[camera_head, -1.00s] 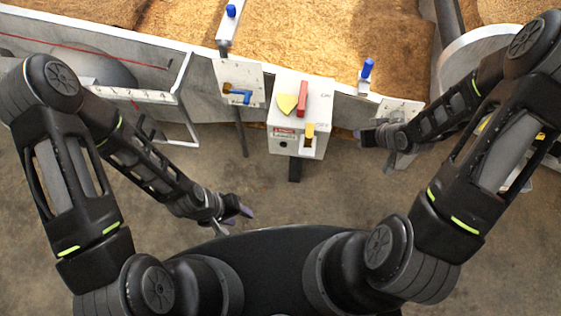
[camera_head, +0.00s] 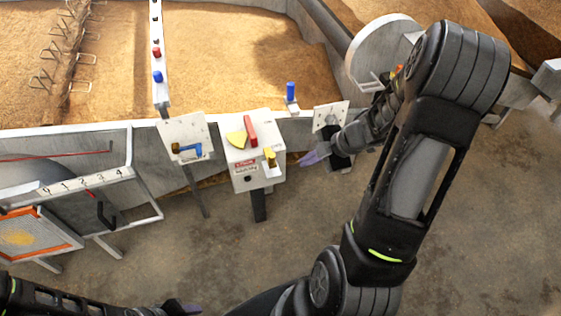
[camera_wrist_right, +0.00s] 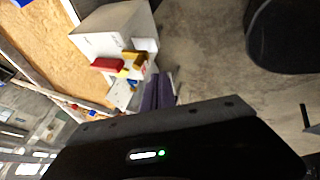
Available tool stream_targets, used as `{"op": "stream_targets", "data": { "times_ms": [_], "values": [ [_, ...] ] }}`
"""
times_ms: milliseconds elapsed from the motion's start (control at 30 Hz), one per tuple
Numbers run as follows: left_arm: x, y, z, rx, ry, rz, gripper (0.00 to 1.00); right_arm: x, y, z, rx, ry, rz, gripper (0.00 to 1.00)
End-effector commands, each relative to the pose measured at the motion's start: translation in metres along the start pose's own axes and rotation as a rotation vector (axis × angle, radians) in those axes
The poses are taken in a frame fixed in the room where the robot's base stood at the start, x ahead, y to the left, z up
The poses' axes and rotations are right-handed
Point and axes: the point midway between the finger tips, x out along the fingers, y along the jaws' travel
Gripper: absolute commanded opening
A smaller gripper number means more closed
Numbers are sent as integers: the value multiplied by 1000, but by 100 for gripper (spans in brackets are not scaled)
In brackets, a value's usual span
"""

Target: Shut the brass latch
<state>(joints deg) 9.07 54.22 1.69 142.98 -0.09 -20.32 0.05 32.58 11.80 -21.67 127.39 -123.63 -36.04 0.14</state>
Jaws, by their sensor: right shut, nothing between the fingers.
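A white box (camera_head: 237,178) on a dark post stands in the middle of the head view. It carries a yellow wedge, a red bar (camera_head: 250,131) and a small brass-yellow piece (camera_head: 270,157) at its front right corner, which looks like the latch. I cannot tell whether that piece is open or shut. My right gripper (camera_head: 314,155) is shut and empty, just right of the box and apart from it. Its purple fingers (camera_wrist_right: 158,90) show in the right wrist view, beside the box (camera_wrist_right: 112,30). My left gripper (camera_head: 183,307) is at the bottom edge, far from the box, its jaws unclear.
A white plate (camera_head: 196,128) with a blue handle (camera_head: 187,150) stands left of the box. Another plate (camera_head: 331,112) is partly behind my right gripper. A grain bed (camera_head: 240,60) lies behind a metal wall. Bare floor lies in front.

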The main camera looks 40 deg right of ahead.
Motion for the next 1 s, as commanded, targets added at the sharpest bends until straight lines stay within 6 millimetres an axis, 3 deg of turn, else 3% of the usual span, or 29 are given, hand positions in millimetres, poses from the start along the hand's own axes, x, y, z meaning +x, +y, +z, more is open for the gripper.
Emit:
{"op": "stream_targets", "data": {
  "times_ms": [267,733,800,1000],
  "values": [
    [7,-3,0,-1,0,0,44,18,-1,1,0,1,-2,0],
    [34,-14,0,-1,2,0,44,107,-3,2,3,1,-2,0],
    [26,-10,0,-1,2,0,44,106,14,-1,-2,0,0,0],
    [22,-9,0,-1,2,0,44,117,32,0,0,0,0,0]
  ]
}}
